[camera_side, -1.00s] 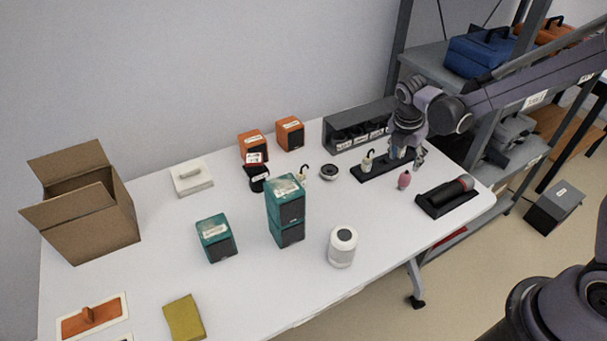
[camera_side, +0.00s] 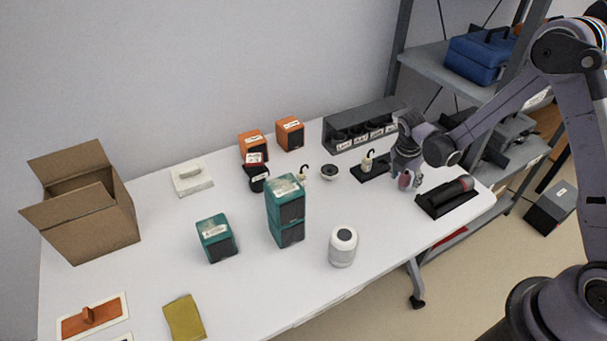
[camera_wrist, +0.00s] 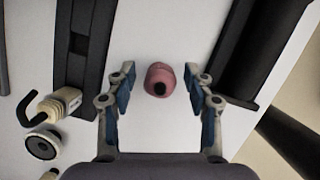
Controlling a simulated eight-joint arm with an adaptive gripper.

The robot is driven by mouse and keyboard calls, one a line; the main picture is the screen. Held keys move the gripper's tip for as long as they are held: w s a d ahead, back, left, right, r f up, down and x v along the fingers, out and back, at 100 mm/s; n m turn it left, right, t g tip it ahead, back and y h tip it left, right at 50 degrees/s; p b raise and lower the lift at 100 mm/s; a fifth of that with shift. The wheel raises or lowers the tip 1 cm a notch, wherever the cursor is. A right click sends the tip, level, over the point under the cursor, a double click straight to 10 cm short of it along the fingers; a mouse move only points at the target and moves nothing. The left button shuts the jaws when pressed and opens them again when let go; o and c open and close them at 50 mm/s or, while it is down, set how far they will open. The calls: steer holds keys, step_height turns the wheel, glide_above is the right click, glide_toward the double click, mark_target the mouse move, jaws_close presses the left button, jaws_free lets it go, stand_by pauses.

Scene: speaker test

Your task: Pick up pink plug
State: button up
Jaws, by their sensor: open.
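The pink plug (camera_wrist: 158,80) is a small rounded pink piece with a dark round end. In the wrist view it lies on the white table between the two open fingers of my gripper (camera_wrist: 160,88), with a gap on each side. In the side view the plug (camera_side: 405,180) shows right at my gripper (camera_side: 408,178), partly covered by the fingers. The fingers have blue pads and hold nothing. I cannot tell the exact height of the fingertips above the table.
A black rack (camera_side: 371,170) with a cream hooked plug (camera_side: 367,160) stands left of the gripper. A white cylinder (camera_side: 342,248) and stacked teal speakers (camera_side: 287,212) stand farther left.

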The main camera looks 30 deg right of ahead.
steer(key=shift+f, duration=0.15)
jaws_close()
steer(key=shift+r, duration=0.2)
